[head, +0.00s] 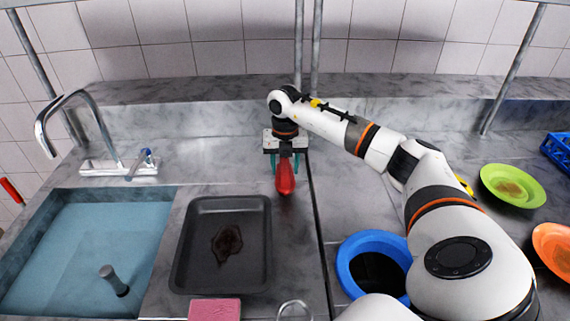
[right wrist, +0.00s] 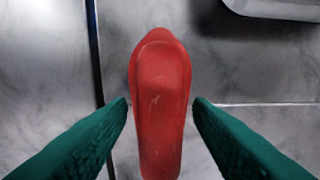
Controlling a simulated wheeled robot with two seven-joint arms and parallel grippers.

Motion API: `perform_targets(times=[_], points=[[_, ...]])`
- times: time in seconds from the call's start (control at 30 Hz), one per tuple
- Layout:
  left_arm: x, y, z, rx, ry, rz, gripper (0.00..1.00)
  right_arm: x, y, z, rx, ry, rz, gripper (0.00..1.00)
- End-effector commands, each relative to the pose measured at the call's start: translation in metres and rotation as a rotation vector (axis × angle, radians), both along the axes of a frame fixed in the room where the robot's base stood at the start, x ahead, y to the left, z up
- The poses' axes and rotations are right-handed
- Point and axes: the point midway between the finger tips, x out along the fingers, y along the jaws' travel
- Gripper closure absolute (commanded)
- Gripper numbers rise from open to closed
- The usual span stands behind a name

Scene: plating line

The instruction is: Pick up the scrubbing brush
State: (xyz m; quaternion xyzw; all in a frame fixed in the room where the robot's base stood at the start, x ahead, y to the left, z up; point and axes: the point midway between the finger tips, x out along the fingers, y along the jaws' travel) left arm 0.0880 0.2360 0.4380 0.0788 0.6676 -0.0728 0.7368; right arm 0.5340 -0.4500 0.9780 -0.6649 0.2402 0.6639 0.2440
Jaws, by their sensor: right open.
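The scrubbing brush (head: 285,178) shows as a long red shape on the grey counter, behind and right of the baking tray. In the right wrist view the red brush (right wrist: 158,85) runs up the middle of the picture, and its lower end is cut off by the frame. Its bristles are not visible. My right gripper (head: 286,160) points down at it, open, with one teal finger on each side. In the right wrist view a gap shows between each finger and the brush. I cannot tell the exact fingertip height. My left gripper is not in view.
A dark baking tray (head: 180,260) with a brown stain lies beside the water-filled sink (head: 60,250). A pink sponge (head: 215,309) is at the front. A blue-rimmed bin (head: 347,262) is right of the counter seam. A green plate (head: 490,183) and an orange plate (head: 548,238) lie farther right.

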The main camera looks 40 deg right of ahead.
Motion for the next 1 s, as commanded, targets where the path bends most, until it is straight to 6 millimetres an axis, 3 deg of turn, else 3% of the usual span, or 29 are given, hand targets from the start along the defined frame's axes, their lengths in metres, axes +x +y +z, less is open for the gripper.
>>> perform_targets(times=[0.23,0.53,0.83,1.0], points=[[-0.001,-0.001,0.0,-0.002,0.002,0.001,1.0,0.0,0.0,-0.003,-0.001,-0.001,0.0,0.53],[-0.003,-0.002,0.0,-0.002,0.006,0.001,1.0,0.0,0.0,-0.002,-0.001,-0.001,-0.001,1.0],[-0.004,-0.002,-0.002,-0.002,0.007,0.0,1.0,0.001,0.0,0.003,-0.001,-0.003,-0.001,1.0],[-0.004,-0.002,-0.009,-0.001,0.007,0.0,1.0,0.001,-0.001,0.03,-0.002,-0.007,-0.002,1.0]])
